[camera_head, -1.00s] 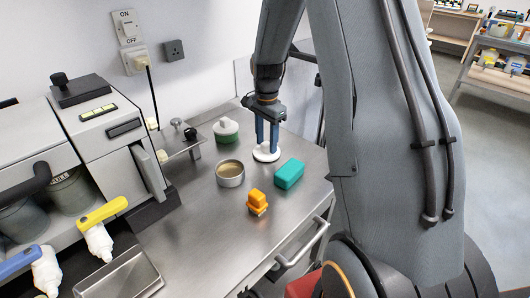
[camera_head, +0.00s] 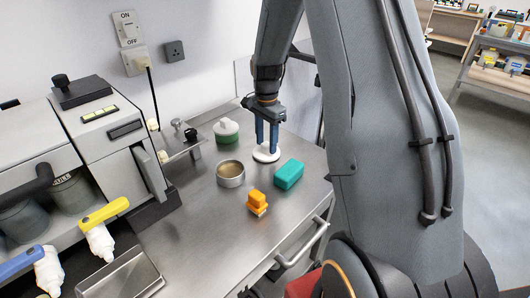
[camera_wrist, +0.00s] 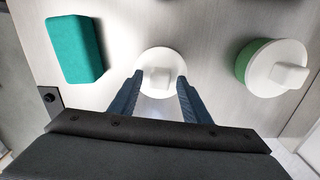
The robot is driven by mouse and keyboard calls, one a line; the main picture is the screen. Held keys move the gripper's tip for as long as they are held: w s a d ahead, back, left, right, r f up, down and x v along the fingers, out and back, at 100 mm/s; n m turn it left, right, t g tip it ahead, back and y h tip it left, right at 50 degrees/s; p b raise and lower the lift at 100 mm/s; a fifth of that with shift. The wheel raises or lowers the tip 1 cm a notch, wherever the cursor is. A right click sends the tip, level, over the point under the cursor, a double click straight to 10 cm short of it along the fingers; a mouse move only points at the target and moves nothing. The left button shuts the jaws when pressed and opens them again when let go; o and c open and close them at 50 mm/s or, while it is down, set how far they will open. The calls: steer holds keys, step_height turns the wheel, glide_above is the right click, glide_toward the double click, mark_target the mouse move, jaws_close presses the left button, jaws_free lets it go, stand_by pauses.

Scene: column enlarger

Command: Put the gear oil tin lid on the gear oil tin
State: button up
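The white round lid (camera_head: 266,154) lies flat on the steel worktop, with a raised knob on top. It also shows in the wrist view (camera_wrist: 160,61). My gripper (camera_head: 266,144) points down over it. In the wrist view my gripper (camera_wrist: 160,85) is open, with its two fingers apart on either side of the lid's knob and a small gap showing at each side. The open round tin (camera_head: 230,182), silver with a tan inside, stands on the worktop to the left of the lid and nearer the front. No lid is on it.
A green jar with a white lid (camera_head: 226,127) stands behind the tin. A teal block (camera_head: 289,174) lies right of the lid, and an orange-topped object (camera_head: 258,202) stands in front. The enlarger's small metal shelf (camera_head: 181,144) is at left. Worktop (camera_head: 215,225) toward the front is clear.

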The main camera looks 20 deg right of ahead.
mark_target(266, 144)
jaws_close()
steer(key=shift+r, duration=0.4)
stand_by(0.5)
steer(key=shift+r+p, duration=1.45)
steer(key=shift+r, duration=0.25)
